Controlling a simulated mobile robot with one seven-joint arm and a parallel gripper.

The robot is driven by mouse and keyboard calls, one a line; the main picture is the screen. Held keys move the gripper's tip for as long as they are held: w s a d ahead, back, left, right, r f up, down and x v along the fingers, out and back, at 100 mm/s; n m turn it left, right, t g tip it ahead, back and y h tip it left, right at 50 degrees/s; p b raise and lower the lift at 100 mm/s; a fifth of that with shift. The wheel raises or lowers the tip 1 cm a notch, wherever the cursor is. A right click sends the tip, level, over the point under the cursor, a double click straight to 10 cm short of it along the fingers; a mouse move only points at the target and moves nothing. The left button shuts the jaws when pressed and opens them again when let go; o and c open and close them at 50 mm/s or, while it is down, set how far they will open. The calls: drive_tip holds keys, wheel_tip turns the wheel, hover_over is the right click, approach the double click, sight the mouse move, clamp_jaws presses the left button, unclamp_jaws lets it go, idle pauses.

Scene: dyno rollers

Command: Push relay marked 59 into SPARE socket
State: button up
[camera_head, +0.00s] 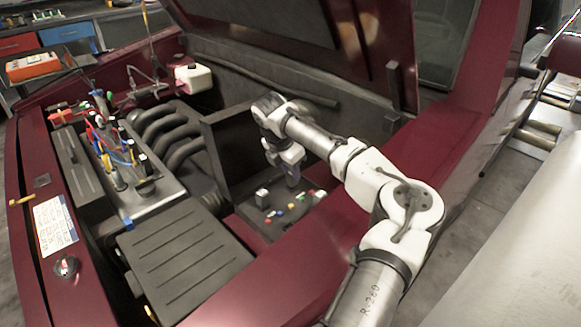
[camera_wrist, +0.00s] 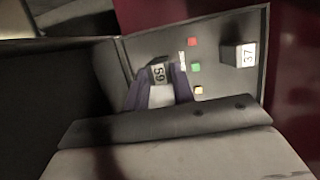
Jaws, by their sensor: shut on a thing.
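The relay marked 59 (camera_wrist: 159,73) shows in the wrist view as a dark block with a pale number label. My gripper (camera_wrist: 160,88) is shut on it, with a finger on each side. The relay is over or against the dark fuse panel (camera_wrist: 215,105); I cannot tell whether it touches the panel. In the head view my gripper (camera_head: 292,178) points down at the panel (camera_head: 258,220). It hides the relay there. I cannot make out the SPARE label; a small white tag (camera_wrist: 182,61) beside the right finger is too blurred to read.
A relay marked 37 (camera_wrist: 246,54) stands on the panel at the right. Small red (camera_wrist: 193,41), green (camera_wrist: 196,67) and yellow (camera_wrist: 199,90) fuses sit between it and my gripper. A black ribbed cover (camera_head: 185,255) and the engine (camera_head: 130,165) lie left of the panel.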

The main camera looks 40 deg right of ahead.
drive_tip(key=shift+f, duration=0.45)
drive_tip(key=o, duration=1.1)
